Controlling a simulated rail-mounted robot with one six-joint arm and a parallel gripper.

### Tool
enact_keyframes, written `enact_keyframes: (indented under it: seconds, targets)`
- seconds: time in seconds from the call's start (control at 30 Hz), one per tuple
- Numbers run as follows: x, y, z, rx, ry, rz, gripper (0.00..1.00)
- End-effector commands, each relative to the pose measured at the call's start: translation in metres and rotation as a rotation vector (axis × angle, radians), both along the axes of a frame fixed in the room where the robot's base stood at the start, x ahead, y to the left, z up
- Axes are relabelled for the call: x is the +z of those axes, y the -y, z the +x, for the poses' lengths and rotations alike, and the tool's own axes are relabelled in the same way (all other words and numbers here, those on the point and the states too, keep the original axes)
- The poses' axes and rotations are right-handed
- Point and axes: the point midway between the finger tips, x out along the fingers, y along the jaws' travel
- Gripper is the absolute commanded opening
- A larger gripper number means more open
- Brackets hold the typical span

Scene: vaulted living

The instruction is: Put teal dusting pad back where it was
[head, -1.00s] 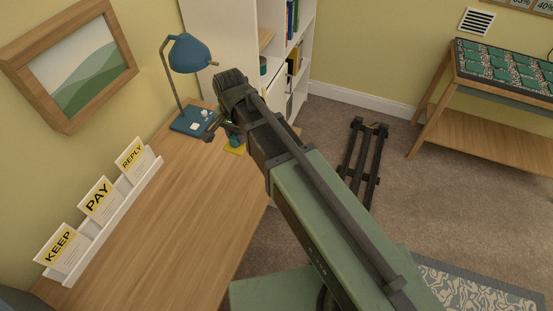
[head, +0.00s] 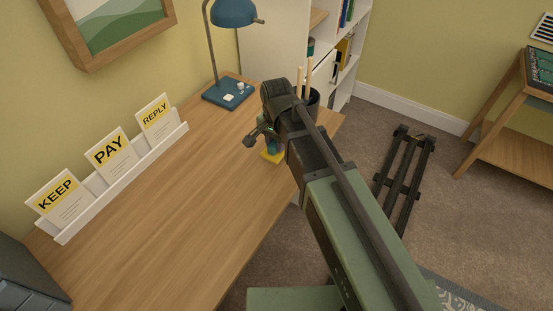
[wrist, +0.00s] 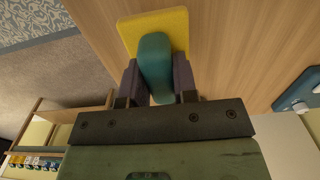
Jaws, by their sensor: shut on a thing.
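The dusting pad has a teal grip (wrist: 155,65) on a yellow rectangular pad (wrist: 176,22). My gripper (wrist: 157,82) is shut on the teal grip, with one dark finger on each side. The yellow pad points away from the gripper, over the wooden desk (wrist: 215,50). In the head view the yellow pad (head: 272,157) shows just below my gripper (head: 268,140), partly hidden by my arm, over the right part of the desk (head: 170,215). I cannot tell whether it touches the desk.
A blue lamp (head: 228,92) with small white items on its base stands at the desk's back. A dark pot (head: 313,102) with wooden sticks is behind my gripper. A white letter rack (head: 125,180) lines the wall. The desk's middle is clear.

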Motion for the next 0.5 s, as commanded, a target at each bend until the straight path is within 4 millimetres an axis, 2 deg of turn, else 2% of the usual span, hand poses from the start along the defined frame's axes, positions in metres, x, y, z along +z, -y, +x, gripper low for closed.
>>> enact_keyframes:
  seconds: [0.2, 0.5]
  targets:
    - [-0.044, 0.000, 0.000, 0.000, 0.000, 0.000, 0.00]
    - [-0.041, 0.000, 0.000, 0.000, 0.000, 0.000, 0.00]
